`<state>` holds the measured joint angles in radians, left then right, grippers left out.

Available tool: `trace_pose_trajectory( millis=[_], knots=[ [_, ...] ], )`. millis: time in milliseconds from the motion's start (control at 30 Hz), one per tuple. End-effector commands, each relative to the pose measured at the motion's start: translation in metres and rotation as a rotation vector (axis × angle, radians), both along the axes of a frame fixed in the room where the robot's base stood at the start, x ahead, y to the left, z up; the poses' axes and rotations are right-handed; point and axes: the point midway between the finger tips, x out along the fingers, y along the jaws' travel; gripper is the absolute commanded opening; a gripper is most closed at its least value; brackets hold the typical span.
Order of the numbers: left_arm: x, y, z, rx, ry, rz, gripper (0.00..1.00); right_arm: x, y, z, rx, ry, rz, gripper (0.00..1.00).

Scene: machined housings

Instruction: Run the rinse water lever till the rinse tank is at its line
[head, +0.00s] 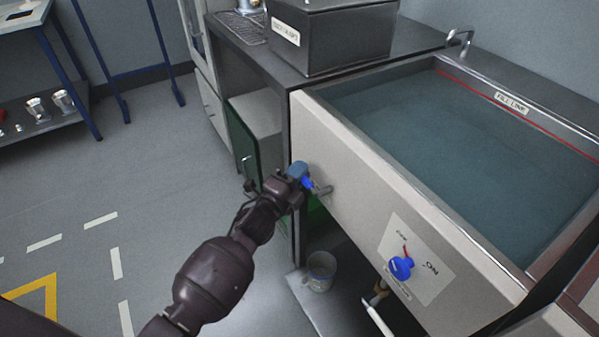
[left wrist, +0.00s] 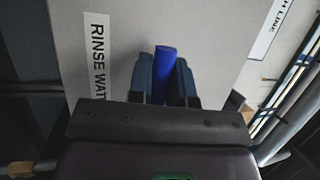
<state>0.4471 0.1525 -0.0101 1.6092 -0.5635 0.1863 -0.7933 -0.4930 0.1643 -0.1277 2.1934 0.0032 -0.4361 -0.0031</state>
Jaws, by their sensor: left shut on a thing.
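The rinse tank (head: 420,190) is a large basin with a pale front panel and a steel rim. Blue-grey water (head: 465,135) fills much of it. A red line (head: 475,90) runs along the far inside wall under a "FILL LINE" label (head: 511,102). The water's edge looks close to this line; I cannot tell whether it meets it exactly. My left gripper (head: 303,178) is at the left part of the front panel, shut on the blue rinse water lever (left wrist: 165,75). The lever sits between the fingers beside a label reading "RINSE WAT" (left wrist: 98,55). My right gripper is not in view.
A second blue knob (head: 401,267) sits on a white dial plate on the same panel. A faucet (head: 460,40) and a dark labelled box (head: 335,35) stand behind. A white mug (head: 320,270) is below the tank. Open floor lies left.

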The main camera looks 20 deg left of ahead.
Motion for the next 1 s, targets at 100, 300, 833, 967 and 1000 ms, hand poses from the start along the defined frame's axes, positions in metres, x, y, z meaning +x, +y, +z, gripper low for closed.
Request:
trace_pose_trajectory(
  millis=[100, 300, 833, 967, 1000],
  knots=[
    [0.0, 0.0, 0.0, 0.0, 0.0, 0.0, 0.0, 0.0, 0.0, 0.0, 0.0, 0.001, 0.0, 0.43],
    [-0.001, -0.001, 0.006, 0.097, -0.075, -0.001, 0.0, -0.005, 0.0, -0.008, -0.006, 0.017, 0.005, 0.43],
    [-0.003, -0.004, 0.027, 0.291, -0.228, 0.0, 0.0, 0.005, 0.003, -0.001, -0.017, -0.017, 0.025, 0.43],
    [-0.003, -0.004, 0.027, 0.291, -0.226, 0.0, 0.36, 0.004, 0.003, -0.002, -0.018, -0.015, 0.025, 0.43],
    [-0.003, -0.004, 0.027, 0.291, -0.226, 0.0, 0.42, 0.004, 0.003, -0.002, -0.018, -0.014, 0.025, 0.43]
  ],
)
